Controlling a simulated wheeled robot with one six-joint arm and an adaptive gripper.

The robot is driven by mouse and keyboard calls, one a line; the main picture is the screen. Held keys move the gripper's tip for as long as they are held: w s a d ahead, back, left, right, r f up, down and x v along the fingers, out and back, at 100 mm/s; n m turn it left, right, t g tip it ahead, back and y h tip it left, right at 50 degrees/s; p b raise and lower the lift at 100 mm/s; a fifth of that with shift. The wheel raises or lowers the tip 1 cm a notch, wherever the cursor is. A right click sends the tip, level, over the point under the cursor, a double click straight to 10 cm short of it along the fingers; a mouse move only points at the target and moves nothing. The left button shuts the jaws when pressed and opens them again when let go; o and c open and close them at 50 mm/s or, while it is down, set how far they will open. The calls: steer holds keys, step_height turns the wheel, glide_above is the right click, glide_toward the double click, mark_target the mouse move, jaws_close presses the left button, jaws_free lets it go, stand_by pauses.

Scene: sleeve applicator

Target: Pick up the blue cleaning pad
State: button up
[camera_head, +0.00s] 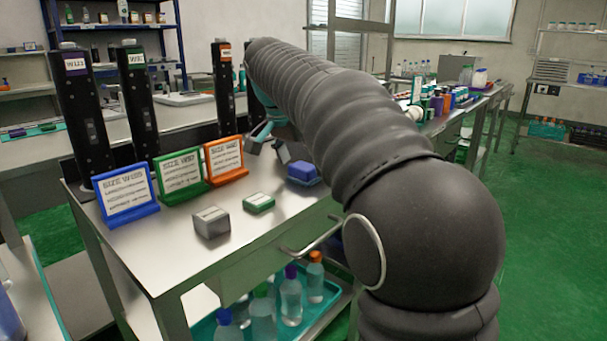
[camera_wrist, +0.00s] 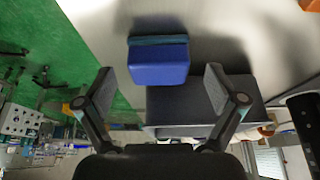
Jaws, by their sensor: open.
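The blue cleaning pad (camera_head: 303,172) lies on the metal table top (camera_head: 262,232), near its right edge. It is a blue block with a darker teal layer along one side. My gripper (camera_head: 268,142) is open and empty above the table, up and to the left of the pad in the head view. In the wrist view the pad (camera_wrist: 158,62) shows beyond the fingertips, between the two fingers of my gripper (camera_wrist: 160,85). The fingers do not appear to touch it. My arm hides part of the table's right side in the head view.
A grey block (camera_head: 211,223) and a green-edged block (camera_head: 259,203) lie on the table. Blue (camera_head: 126,194), green (camera_head: 181,176) and orange (camera_head: 226,160) sign stands are behind them, with dark upright columns beyond. Bottles (camera_head: 291,297) stand on the teal tray below.

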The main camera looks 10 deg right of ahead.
steer(key=shift+w+d+f, duration=0.1)
steer(key=shift+d+f, duration=0.1)
steer(key=shift+f, duration=0.5)
steer(key=shift+c, duration=0.3)
steer(key=c, duration=1.3)
steer(key=shift+r, duration=0.1)
